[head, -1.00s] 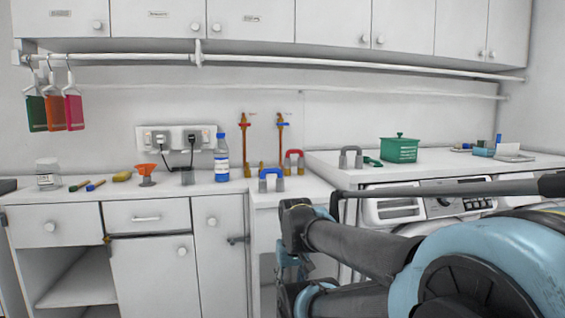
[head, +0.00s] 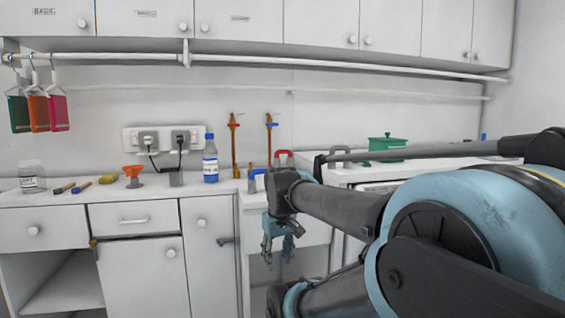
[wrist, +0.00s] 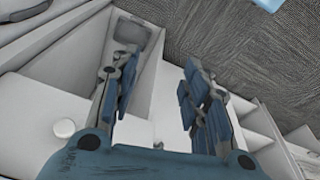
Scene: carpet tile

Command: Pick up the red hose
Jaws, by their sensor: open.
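The red hose (head: 284,153) is a small red arch at the back of the low counter section, just right of the two brown pipes. Its lower part is hidden behind my arm in the head view, and I do not see it in the wrist view. My gripper (head: 277,250) hangs pointing down, lower in the picture than the hose, in front of the low counter section. In the wrist view my gripper (wrist: 157,82) is open, with nothing between its fingers.
A blue hose (head: 254,178) stands left of the red one, partly hidden by my arm. A blue-capped bottle (head: 210,160), an orange funnel (head: 133,173) and a jar (head: 32,177) stand on the left counter. A green pot (head: 387,148) stands on the right worktop. Carpet (wrist: 225,40) shows below.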

